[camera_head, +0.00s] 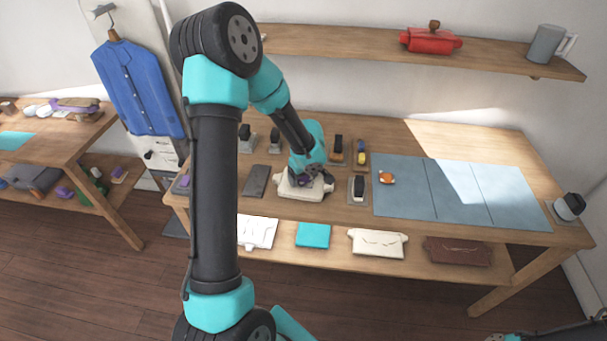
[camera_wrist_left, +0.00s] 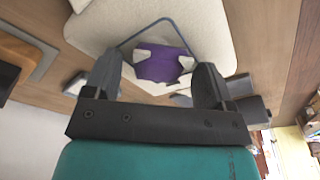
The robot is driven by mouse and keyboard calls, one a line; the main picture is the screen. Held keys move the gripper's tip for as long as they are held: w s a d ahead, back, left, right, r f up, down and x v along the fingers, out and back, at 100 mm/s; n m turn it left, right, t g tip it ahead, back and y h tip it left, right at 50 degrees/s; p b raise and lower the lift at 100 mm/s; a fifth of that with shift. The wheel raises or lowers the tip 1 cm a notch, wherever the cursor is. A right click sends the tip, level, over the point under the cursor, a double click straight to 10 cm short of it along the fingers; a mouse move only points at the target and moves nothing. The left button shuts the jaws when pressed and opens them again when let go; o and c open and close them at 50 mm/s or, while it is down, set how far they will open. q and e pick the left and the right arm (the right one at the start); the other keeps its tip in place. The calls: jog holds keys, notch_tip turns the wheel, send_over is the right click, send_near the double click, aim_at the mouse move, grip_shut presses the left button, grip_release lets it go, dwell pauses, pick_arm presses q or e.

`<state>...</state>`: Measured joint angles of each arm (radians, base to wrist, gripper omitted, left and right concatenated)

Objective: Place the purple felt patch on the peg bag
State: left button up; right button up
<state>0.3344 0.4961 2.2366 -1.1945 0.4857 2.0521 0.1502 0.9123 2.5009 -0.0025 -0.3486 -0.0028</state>
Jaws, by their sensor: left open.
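The purple felt patch (camera_wrist_left: 160,62) lies between my left gripper's fingers in the left wrist view, with cream pieces at its corners. My left gripper (camera_wrist_left: 158,85) is open, one finger on each side of the patch; I cannot tell if they touch it. Beneath is a cream cloth item with a dark blue-grey outline, which looks like the peg bag (camera_wrist_left: 95,30). In the head view the cream bag (camera_head: 288,190) lies on the table under my left gripper (camera_head: 306,181), which mostly hides the patch. My right arm shows only at the bottom right edge, its gripper unclear.
Blue-grey mats (camera_head: 460,190) cover the table's right half, with an orange item (camera_head: 386,177) at their left edge. Dark-topped blocks (camera_head: 358,188) stand near the bag. A dark grey slab (camera_head: 257,181) lies left of it. Folded cloths, including a teal one (camera_head: 313,235), lie on the lower shelf.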

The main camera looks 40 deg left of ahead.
aim_at(307, 181)
pick_arm(q)
jog(key=shift+r, duration=0.1)
notch_tip(307, 181, up, 12)
jog(key=d, duration=0.1)
jog(key=shift+s+d, duration=0.25)
jog(key=shift+d, duration=0.15)
dwell(0.4)
